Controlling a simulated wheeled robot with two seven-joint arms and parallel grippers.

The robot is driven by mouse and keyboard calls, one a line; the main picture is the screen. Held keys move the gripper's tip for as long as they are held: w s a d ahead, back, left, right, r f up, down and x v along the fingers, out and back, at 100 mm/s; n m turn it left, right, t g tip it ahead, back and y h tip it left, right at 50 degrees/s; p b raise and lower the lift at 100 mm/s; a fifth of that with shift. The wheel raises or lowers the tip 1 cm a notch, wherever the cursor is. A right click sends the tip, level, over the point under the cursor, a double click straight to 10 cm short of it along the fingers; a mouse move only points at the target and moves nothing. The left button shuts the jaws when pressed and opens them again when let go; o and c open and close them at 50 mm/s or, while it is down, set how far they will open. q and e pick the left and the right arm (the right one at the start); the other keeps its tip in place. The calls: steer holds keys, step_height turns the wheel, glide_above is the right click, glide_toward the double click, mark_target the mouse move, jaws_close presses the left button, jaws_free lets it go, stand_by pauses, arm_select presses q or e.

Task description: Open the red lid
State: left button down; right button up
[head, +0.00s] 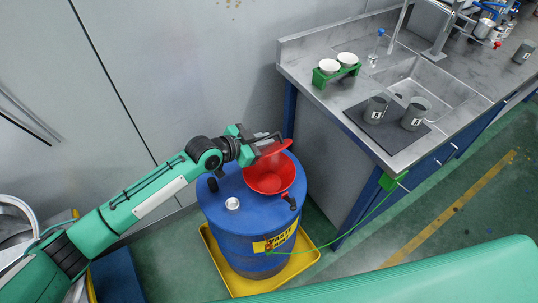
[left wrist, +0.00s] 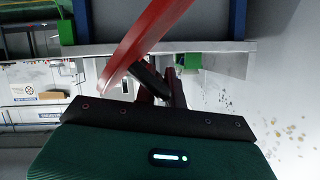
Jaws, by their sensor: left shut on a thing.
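The red lid (head: 272,147) stands tilted up above the red funnel bowl (head: 270,175) on top of the blue drum (head: 245,215). My left gripper (head: 262,142) is at the lid's raised edge, at the back of the funnel, and is shut on it. In the left wrist view the red lid (left wrist: 145,45) runs up and away from the dark fingers (left wrist: 155,85). The inside of the funnel is visible below the lid. My right gripper is not in view; a green arm part of mine crosses the lower right.
The drum stands in a yellow tray (head: 285,277). A steel counter (head: 320,95) with a sink (head: 415,88), grey cups (head: 412,117) and a green rack (head: 336,72) is at the right. A grey wall is close behind. A silver cap (head: 232,204) is on the drum.

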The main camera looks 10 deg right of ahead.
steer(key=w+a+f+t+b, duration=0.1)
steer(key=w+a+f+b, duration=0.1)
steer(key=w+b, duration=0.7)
arm_select(q)
steer(key=w+a+n+g+h+b, duration=0.1)
steer(key=w+a+n+g+b, duration=0.1)
steer(key=w, duration=0.4)
steer(key=w+a+n+g+h+b, duration=0.1)
steer(key=w+a+n+g+b, duration=0.1)
steer(key=w+n, duration=0.3)
steer(key=shift+w+a+r+g+h, duration=0.2)
steer(key=shift+w+a+g+h, duration=0.15)
steer(key=shift+w+a, duration=0.3)
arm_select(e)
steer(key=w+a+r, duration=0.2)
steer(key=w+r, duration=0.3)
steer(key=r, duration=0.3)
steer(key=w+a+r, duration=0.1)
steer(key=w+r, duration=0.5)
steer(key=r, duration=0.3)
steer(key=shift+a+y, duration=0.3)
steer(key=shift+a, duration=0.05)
arm_select(q)
steer(key=shift+d, duration=0.1)
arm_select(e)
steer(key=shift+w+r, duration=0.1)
arm_select(q)
steer(key=c, duration=1.8)
jaws_free()
steer(key=shift+o, duration=0.2)
